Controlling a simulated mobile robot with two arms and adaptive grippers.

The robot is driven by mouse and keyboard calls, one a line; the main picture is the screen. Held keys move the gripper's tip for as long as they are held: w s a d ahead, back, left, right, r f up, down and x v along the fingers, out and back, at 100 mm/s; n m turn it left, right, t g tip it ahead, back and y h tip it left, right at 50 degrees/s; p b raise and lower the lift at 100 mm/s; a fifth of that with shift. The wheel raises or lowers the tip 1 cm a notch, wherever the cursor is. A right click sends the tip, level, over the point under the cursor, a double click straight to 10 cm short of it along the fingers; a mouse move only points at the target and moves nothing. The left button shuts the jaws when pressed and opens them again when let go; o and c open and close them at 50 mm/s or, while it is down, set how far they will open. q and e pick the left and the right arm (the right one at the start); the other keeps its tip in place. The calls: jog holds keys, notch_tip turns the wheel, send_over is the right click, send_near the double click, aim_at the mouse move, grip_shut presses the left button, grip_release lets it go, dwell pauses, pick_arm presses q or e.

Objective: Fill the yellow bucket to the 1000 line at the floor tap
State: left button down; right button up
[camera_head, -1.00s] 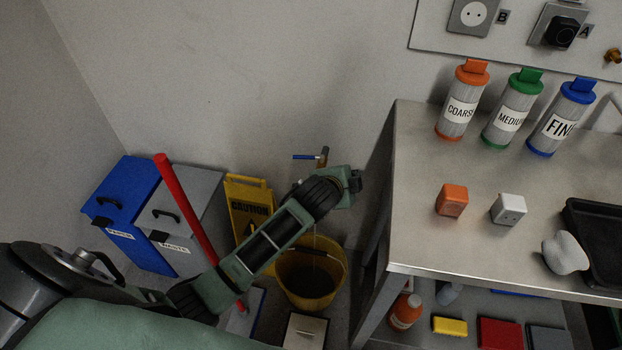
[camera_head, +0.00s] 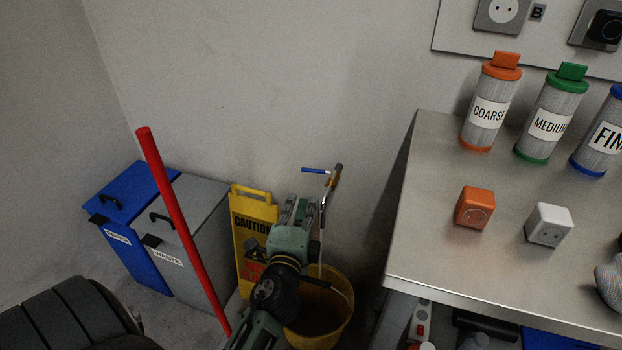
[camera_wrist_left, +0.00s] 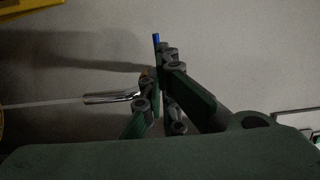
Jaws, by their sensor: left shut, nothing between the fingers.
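The yellow bucket (camera_head: 345,325) stands on the floor by the wall, partly hidden behind my left arm; its level marks and water level cannot be read. The floor tap (camera_head: 336,178) is above it, with a blue lever (camera_head: 314,170) pointing left. A thin pale stream runs down from its spout towards the bucket; the spout (camera_wrist_left: 112,97) and stream also show in the left wrist view. My left gripper (camera_head: 300,208) is shut and empty, left of the spout and below the lever in the head view. Its fingers (camera_wrist_left: 158,88) overlap the tap in the left wrist view. My right gripper is out of view.
A yellow caution sign (camera_head: 250,225) stands close behind my left gripper. A red pole (camera_head: 180,225), a grey waste bin (camera_head: 195,215) and a blue bin (camera_head: 130,240) are to the left. A metal bench (camera_head: 430,240) with labelled canisters bounds the right.

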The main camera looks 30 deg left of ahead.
aim_at(312, 170)
pick_arm(q)
jog(key=x, duration=1)
jog(key=shift+w+a, duration=0.1)
jog(key=shift+w, duration=0.05)
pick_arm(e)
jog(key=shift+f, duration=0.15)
